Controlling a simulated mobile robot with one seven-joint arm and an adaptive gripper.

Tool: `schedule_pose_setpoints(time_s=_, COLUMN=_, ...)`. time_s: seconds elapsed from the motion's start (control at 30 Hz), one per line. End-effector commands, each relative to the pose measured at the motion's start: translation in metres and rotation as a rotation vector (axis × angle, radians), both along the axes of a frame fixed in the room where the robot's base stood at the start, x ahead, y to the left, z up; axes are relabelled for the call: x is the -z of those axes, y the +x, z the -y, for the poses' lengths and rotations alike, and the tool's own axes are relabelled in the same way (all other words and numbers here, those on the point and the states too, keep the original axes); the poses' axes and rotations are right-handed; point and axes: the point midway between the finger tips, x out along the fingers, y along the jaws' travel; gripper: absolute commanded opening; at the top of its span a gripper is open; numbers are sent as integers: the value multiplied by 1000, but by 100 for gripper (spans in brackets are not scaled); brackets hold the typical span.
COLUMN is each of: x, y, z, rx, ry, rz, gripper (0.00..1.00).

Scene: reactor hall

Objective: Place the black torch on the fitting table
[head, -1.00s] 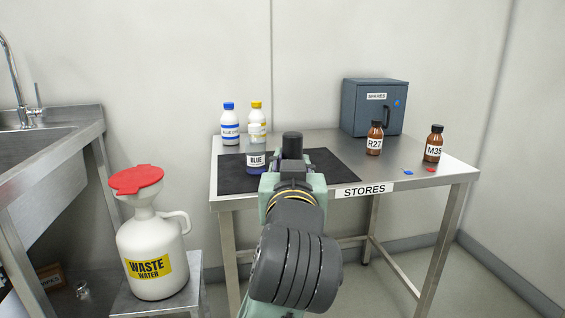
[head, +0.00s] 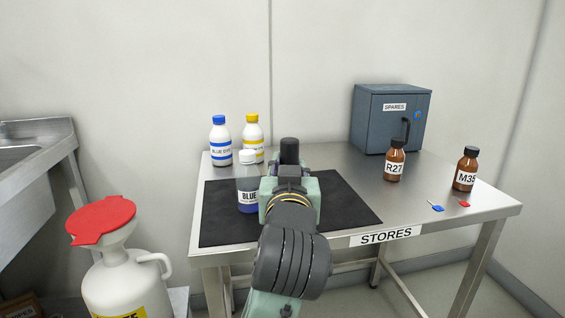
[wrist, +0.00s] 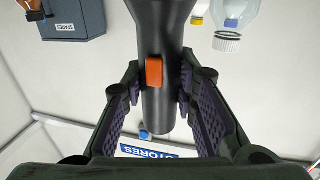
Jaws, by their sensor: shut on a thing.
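The black torch (wrist: 163,60) has an orange switch and stands between the fingers of my gripper (wrist: 160,92) in the wrist view. The gripper is shut on it. In the head view the torch's dark end (head: 289,150) shows above the gripper, which hides the rest. The gripper is in front of a steel table (head: 335,157) labelled STORES, over its black mat (head: 340,205) in the picture. I cannot tell the height above the mat. No table labelled as the fitting table shows.
A bottle labelled BLUE (head: 247,188) stands on the mat just left of my gripper. Blue-capped (head: 220,142) and yellow-capped (head: 254,135) bottles stand behind. Brown bottles R27 (head: 394,162) and M35 (head: 466,170) and a SPARES cabinet (head: 385,125) stand right. A waste-water jug (head: 125,285) is lower left.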

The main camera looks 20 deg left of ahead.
Motion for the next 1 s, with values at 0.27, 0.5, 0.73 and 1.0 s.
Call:
schedule_pose_setpoints(time_s=0.27, x=-9, y=13, z=-7, rx=-1, ry=-4, rz=-4, gripper=0)
schedule_pose_setpoints(time_s=0.5, x=-8, y=27, z=-15, rx=-1, ry=-5, rz=-1, gripper=0)
schedule_pose_setpoints(time_s=0.73, x=1, y=50, z=-27, rx=-3, ry=1, rz=1, gripper=0)
schedule_pose_setpoints(time_s=1.0, x=6, y=95, z=-51, rx=-2, ry=2, rz=3, gripper=0)
